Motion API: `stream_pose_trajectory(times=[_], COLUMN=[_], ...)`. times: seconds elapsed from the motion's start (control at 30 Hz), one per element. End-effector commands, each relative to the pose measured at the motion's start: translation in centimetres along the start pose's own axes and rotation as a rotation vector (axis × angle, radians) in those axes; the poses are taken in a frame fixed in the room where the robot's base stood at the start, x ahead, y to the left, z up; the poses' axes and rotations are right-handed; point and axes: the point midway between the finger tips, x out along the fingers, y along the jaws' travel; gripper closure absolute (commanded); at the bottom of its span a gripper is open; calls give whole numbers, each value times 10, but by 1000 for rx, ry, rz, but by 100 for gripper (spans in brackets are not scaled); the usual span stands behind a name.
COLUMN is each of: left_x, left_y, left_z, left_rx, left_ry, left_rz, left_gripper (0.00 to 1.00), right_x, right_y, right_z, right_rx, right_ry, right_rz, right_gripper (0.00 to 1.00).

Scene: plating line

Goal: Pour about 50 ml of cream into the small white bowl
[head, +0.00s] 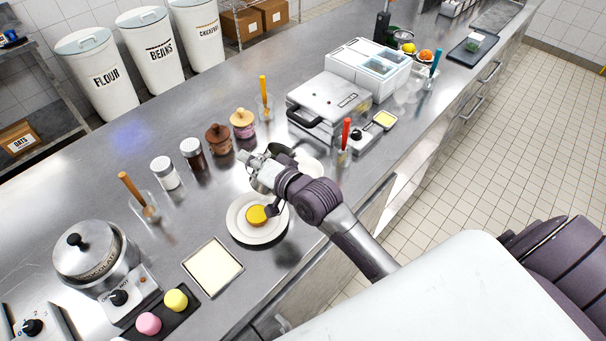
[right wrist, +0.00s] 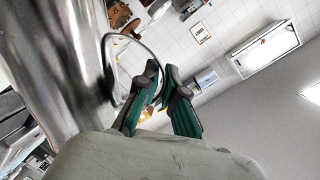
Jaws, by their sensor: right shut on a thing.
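My right gripper (head: 274,163) is shut on the wire handle (right wrist: 124,37) of a shiny metal jug (right wrist: 52,60). In the head view the jug (head: 259,183) is partly hidden by the gripper, above the counter just behind a white plate. The fingers (right wrist: 160,82) show at the handle in the right wrist view. A white round dish (head: 312,168), perhaps the small white bowl, shows partly behind the gripper and wrist. I cannot see cream inside the jug or tell the jug's exact tilt. My left gripper is not in view.
The white plate (head: 235,226) with a yellow-topped tart (head: 256,215) lies close in front of the jug. Lidded jars (head: 218,138) stand behind it. A glass with a red-handled tool (head: 345,145) and a waffle-iron-like appliance (head: 328,100) are to the right. A square tray (head: 212,266) lies nearer.

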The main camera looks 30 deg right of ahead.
Motion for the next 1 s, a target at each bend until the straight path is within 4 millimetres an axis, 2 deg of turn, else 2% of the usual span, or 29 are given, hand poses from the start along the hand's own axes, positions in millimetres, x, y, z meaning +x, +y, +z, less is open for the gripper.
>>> stream_pose_trajectory(times=[0.2, 0.3, 0.43, 0.67, 0.8, 1.0], left_x=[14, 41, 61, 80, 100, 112], left_y=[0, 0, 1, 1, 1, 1], left_z=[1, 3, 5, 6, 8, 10], left_rx=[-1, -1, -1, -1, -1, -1], left_ry=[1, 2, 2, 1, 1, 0], left_rz=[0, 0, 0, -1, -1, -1], left_gripper=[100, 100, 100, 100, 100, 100], right_x=[-10, -8, -10, -16, -17, -20], right_y=[-6, 9, 16, 10, 17, 19], right_z=[-28, -24, -28, -43, -47, -53], right_rx=[131, 191, 267, 412, 485, 556], right_ry=[2, 1, 1, -1, -2, -3], right_rz=[-55, -76, -106, -162, -189, -215], right_gripper=[100, 100, 100, 100, 100, 100])
